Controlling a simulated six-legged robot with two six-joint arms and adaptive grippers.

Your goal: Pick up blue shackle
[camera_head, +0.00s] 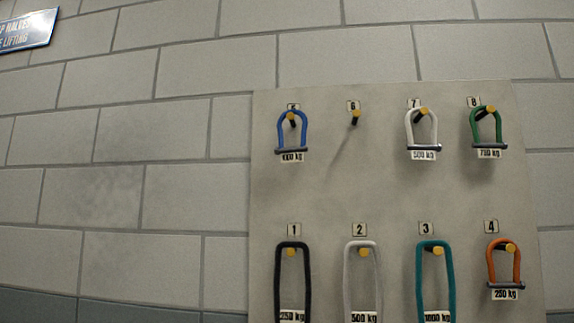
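The blue shackle (280,131) hangs on the peg under number 5, in the upper row at the left of the wall board. It is a blue bow with a grey pin across the bottom, and a small weight label sits just below it. It hangs upright and nothing covers it. Neither of my grippers is in the head view.
The board (330,200) also holds a white shackle (408,130), a green shackle (474,128) and an orange shackle (491,265). Black (278,280), white (348,280) and teal (421,280) loops hang below. Peg 6 (355,118) is empty. A sign (28,31) is on the block wall.

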